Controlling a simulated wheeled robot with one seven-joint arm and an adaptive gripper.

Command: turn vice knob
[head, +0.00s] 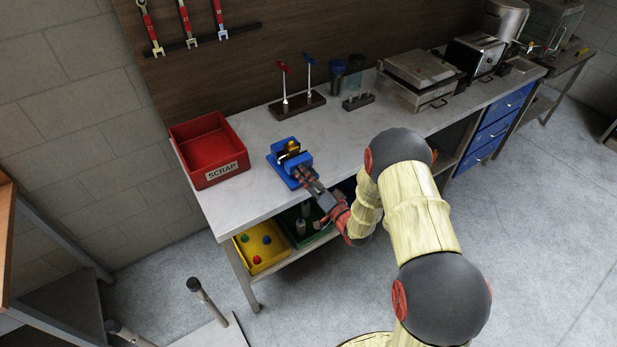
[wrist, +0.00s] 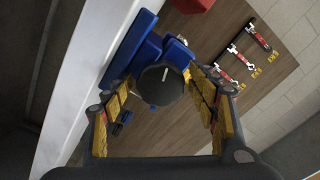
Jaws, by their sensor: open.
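The blue vice (head: 283,171) sits at the front edge of the grey bench, with a yellow piece (head: 291,147) between its jaws. In the wrist view the vice (wrist: 128,47) shows behind its round dark knob (wrist: 158,88), which has a short white line on its face. My gripper (head: 306,178) reaches the front of the vice from the right. In the wrist view my gripper (wrist: 160,78) is open, with one yellow-padded finger on each side of the knob. I cannot tell whether the pads touch it. In the head view the gripper hides the knob.
A red SCRAP bin (head: 208,150) stands left of the vice. A stand with two upright levers (head: 297,105) is behind it. Yellow (head: 260,246) and green (head: 303,225) bins sit on the shelf below. Bench top to the vice's right is clear.

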